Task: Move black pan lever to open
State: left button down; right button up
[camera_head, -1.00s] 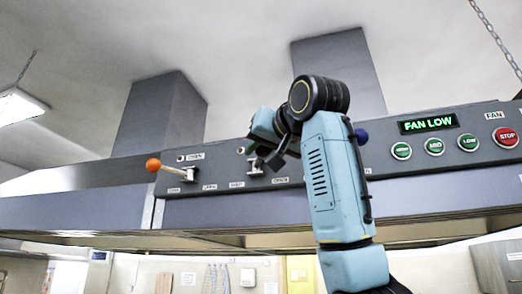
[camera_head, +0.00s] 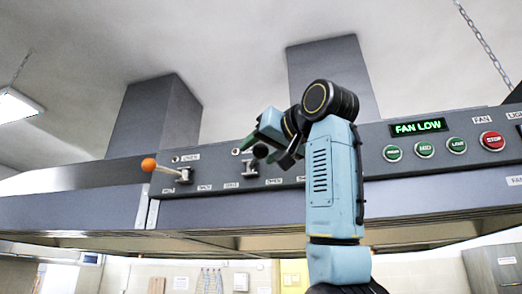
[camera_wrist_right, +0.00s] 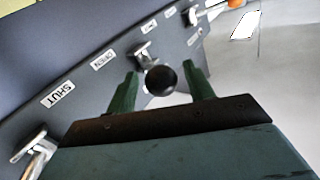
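The black pan lever has a round black knob (camera_head: 260,150) on a metal bracket on the grey hood panel. In the right wrist view the knob (camera_wrist_right: 161,80) sits between the two green fingers of my right gripper (camera_wrist_right: 162,72), with a gap on either side. The right gripper (camera_head: 268,148) is open around it, its arm rising from below in the head view. The lever's shaft is mostly hidden behind the knob. My left gripper is in no view.
An orange-knobbed lever (camera_head: 149,165) is to the left on the same panel. Labels, including SHUT (camera_wrist_right: 57,94), run along it. Fan buttons (camera_head: 424,149) and a green FAN LOW display (camera_head: 418,127) are on the right. Another metal lever bracket (camera_wrist_right: 35,148) shows in the wrist view.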

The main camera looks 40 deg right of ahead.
jog(key=shift+f, duration=0.1)
jog(key=shift+s+a, duration=0.1)
jog(key=shift+s, duration=0.15)
jog(key=s+a+b, duration=0.1)
jog(key=s+b, duration=0.4)
jog(key=s, duration=0.7)
jog(key=shift+s+a, duration=0.2)
jog(key=shift+s, duration=0.2)
